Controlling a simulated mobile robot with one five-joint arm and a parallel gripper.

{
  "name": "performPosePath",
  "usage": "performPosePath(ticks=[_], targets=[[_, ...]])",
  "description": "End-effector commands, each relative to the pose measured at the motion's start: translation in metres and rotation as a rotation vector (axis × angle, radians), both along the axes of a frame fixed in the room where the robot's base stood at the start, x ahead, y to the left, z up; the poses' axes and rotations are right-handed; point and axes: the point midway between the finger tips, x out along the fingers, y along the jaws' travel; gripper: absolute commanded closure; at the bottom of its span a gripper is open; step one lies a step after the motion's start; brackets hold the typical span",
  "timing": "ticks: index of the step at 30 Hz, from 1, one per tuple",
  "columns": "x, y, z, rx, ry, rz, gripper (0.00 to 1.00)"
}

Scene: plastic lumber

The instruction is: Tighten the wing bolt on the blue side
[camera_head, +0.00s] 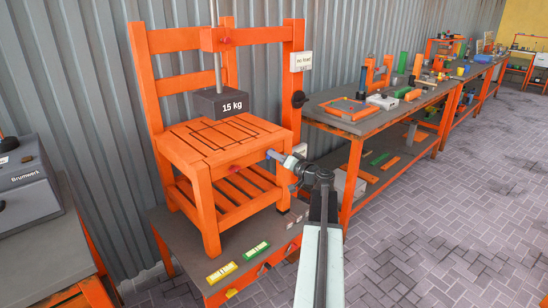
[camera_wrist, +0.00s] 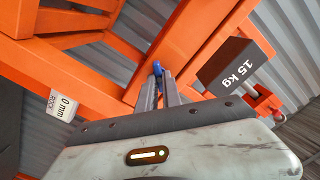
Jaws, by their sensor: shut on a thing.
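The blue wing bolt (camera_head: 270,154) sits at the right side of the orange chair's (camera_head: 205,176) seat frame. My gripper (camera_head: 279,157) reaches it from the right with its jaws closed around it. In the wrist view the blue wing bolt (camera_wrist: 157,67) shows between my gripper's fingertips (camera_wrist: 158,77), against an orange rail. The fingers cover part of the bolt, so its wing angle cannot be told. A red wing bolt (camera_head: 236,169) shows on the seat's front edge.
A dark 15 kg weight (camera_head: 222,104) on a rod is over the seat's rear. A white "0 mm ROCK" tag (camera_wrist: 62,105) shows in the wrist view. Yellow (camera_head: 221,272) and green (camera_head: 256,249) level-like pieces lie on the grey stand. A workbench (camera_head: 365,120) stands right; paved floor is open beyond.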

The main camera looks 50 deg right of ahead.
Motion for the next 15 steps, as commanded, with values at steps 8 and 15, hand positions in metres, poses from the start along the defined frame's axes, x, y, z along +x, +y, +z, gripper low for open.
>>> performPosePath(ticks=[8, 15], targets=[[0.0018, 0.0005, -0.0001, 0.263, -0.020, 0.004, 1.00], [0.0015, 0.0000, -0.0009, 0.482, -0.035, 0.005, 1.00]])
